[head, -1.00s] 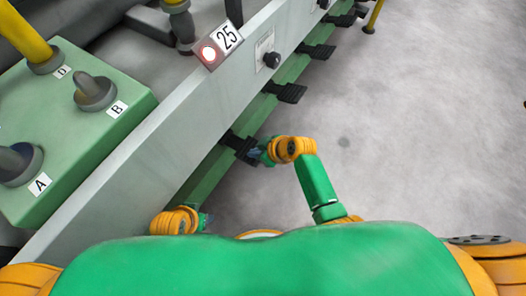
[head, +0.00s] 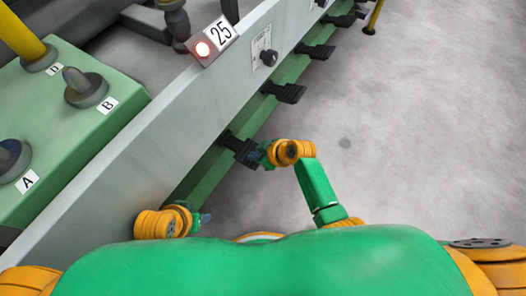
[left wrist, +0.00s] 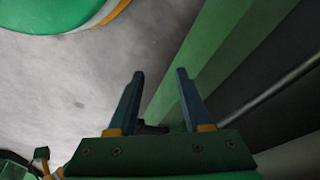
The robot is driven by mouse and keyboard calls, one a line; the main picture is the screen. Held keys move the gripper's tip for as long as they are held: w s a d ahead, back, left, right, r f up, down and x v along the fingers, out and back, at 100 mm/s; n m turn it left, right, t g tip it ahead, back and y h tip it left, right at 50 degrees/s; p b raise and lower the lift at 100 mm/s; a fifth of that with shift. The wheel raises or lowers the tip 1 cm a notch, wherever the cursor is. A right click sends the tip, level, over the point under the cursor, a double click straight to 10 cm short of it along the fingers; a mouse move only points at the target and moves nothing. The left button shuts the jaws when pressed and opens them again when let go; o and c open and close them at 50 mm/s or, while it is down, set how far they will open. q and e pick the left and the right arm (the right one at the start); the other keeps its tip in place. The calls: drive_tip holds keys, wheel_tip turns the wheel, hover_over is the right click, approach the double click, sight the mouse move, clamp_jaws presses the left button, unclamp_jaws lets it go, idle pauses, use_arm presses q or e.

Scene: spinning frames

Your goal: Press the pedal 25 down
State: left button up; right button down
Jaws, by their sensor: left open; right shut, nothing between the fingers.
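The number 25 plate (head: 221,33) with a lit red lamp (head: 203,49) sits on top of the grey beam. Below it, a black pedal (head: 238,146) sticks out from the green rail. My right gripper (head: 257,156) is shut and empty at this pedal's outer end; I cannot tell whether it touches. The gripper partly hides that end. My left gripper (head: 205,218) is low beside the beam, left of the pedal. In the left wrist view its two fingers (left wrist: 158,82) are apart with nothing between them.
More black pedals (head: 284,92) (head: 316,51) line the green rail further along. The grey floor (head: 410,130) at right is clear.

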drive_tip(key=shift+f+b, duration=0.3)
drive_tip(key=shift+r, duration=0.15)
use_arm(q)
drive_tip(key=s+a+f+p, duration=0.1)
drive_tip(key=s+f+p, duration=0.1)
drive_tip(key=f, duration=0.4)
drive_tip(key=s+a+f+p, duration=0.1)
drive_tip(key=s+f+p, duration=0.1)
drive_tip(key=f+p, duration=0.3)
drive_tip(key=shift+s+a+f+g, duration=0.15)
drive_tip(key=shift+s+f+g, duration=0.1)
drive_tip(key=shift+f+g, duration=0.25)
use_arm(e)
drive_tip(key=s+d+r, duration=0.3)
drive_tip(key=s+d, duration=0.1)
drive_tip(key=d, duration=0.1)
drive_tip(key=shift+s+d, duration=0.15)
drive_tip(key=shift+d, duration=0.2)
use_arm(q)
drive_tip(key=shift+s, duration=0.1)
